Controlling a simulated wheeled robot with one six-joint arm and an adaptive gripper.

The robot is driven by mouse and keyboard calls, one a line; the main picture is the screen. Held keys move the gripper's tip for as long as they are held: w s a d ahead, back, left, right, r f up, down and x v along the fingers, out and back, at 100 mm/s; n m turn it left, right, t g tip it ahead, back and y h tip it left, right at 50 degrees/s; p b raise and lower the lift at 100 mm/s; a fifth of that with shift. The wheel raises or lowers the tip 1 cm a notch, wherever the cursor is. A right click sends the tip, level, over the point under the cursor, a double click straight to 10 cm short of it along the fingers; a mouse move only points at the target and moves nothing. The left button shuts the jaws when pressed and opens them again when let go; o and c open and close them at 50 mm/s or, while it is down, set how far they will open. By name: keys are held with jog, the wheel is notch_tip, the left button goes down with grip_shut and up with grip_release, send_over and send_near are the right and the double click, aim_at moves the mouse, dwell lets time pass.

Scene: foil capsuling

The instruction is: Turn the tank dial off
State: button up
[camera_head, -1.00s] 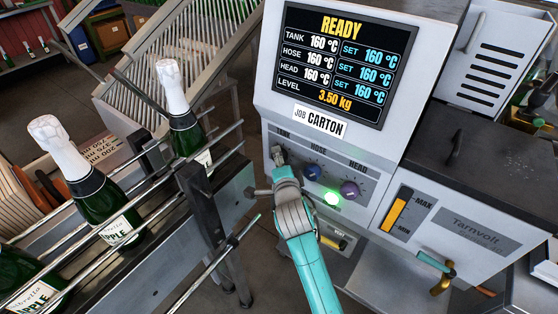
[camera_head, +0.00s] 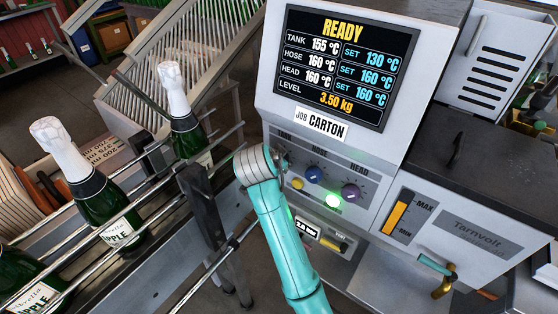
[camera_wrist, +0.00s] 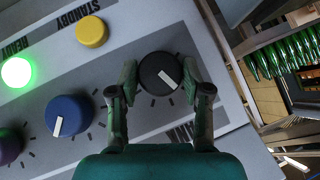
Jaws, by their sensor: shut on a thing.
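The tank dial is a black knob with a white pointer mark (camera_wrist: 160,73), seen in the wrist view on the grey control panel. My gripper (camera_wrist: 161,80) is shut on its rim, one finger on each side. In the head view my arm and gripper hide the dial. The display (camera_head: 343,65) reads READY, tank 155 °C with set 130 °C; hose and head read 160 °C, both set to 160 °C.
The blue hose dial (camera_head: 314,174) and purple head dial (camera_head: 351,192) sit right of my gripper. A yellow button (camera_wrist: 92,31) and a lit green lamp (camera_wrist: 17,72) are close by. Bottles (camera_head: 107,203) stand on a railed conveyor at left.

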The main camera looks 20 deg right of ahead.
jog(key=n+g+h, duration=0.2)
jog(key=g, duration=0.1)
jog(key=shift+w+a+g, duration=0.15)
jog(key=shift+w+g, duration=0.05)
jog(key=shift+g, duration=0.1)
dwell(0.5)
jog(key=o, duration=1.2)
jog(key=shift+c, duration=0.2)
jog(key=shift+r, duration=0.1)
jog(key=v, duration=0.7)
jog(key=shift+a, duration=0.25)
